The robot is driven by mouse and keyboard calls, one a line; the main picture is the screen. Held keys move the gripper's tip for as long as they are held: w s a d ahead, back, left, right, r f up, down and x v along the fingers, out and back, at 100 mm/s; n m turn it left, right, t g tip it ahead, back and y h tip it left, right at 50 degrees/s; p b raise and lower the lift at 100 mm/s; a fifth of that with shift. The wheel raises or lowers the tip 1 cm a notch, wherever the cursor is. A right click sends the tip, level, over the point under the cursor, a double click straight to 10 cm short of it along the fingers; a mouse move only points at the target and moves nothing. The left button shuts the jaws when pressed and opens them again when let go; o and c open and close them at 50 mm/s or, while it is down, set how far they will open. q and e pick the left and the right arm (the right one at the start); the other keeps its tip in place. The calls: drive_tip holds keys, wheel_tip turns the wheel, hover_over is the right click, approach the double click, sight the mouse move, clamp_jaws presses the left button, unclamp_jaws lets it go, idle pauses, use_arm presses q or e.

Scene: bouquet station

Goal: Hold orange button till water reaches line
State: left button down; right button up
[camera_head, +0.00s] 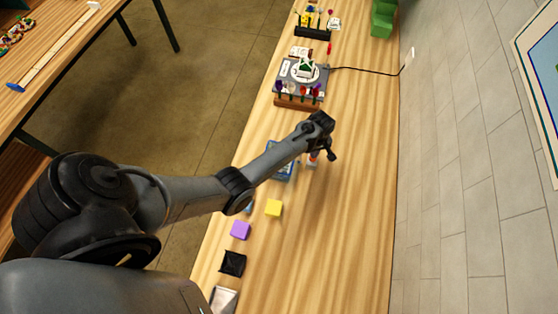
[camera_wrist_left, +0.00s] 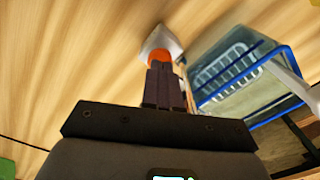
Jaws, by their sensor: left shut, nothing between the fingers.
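The orange button (camera_wrist_left: 158,57) sits on a small white housing (camera_wrist_left: 161,40) on the wooden table. My left gripper (camera_wrist_left: 160,72) is shut and empty, with its fingertips right at the button and seeming to touch it; I cannot tell how far it is pressed. In the head view my left gripper (camera_head: 314,152) points down over the white housing (camera_head: 311,164). Next to it stands a blue-rimmed clear container (camera_wrist_left: 240,75), also partly visible behind my arm in the head view (camera_head: 283,173). The water level and line cannot be made out. My right gripper is not in view.
A yellow block (camera_head: 273,208), a purple block (camera_head: 240,230) and a black item (camera_head: 232,263) lie along the table's near left. A grey station (camera_head: 290,77) with a wooden flower rack (camera_head: 297,103) stands farther back. The table's right side is clear up to the tiled wall.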

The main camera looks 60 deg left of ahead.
use_arm(q)
drive_tip(key=shift+f+b, duration=0.5)
drive_tip(key=shift+f, duration=0.55)
idle(7.0)
